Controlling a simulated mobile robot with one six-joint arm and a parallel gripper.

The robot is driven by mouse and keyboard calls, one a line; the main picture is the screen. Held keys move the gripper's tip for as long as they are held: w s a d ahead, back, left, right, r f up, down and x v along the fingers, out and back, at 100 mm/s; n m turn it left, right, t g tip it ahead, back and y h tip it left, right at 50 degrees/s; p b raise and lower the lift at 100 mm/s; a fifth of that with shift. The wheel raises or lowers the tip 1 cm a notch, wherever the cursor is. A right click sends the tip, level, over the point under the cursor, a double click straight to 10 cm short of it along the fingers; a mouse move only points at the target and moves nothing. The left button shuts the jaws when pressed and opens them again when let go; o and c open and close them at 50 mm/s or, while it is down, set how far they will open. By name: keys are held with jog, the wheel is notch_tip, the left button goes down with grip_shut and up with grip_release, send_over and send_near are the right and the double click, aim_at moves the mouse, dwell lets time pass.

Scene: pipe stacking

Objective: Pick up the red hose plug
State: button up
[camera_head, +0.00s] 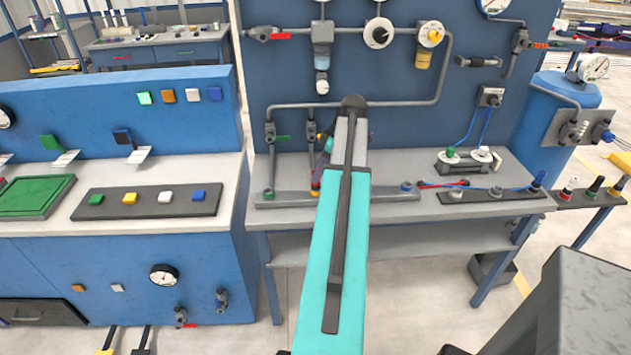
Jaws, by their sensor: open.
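Another red end (422,185) sits on a thin red hose on the middle bench, so I cannot be sure which is the named plug. My turquoise arm reaches from the bottom centre toward the bench. My gripper (318,183) is open, mostly hidden behind the arm, over the left part of the bench rail. It is well to the left of both red pieces. Whether anything is between its fingers is hidden.
The bench (480,212) has a grey rail, hoses and fittings, with a blue pipe panel (275,75) rising behind. A blue console (130,255) with coloured buttons stands left. A blue tank (548,130) stands right.

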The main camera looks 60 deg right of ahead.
jog(key=shift+p+x, duration=0.35)
jog(key=shift+x, duration=1.25)
grip_shut()
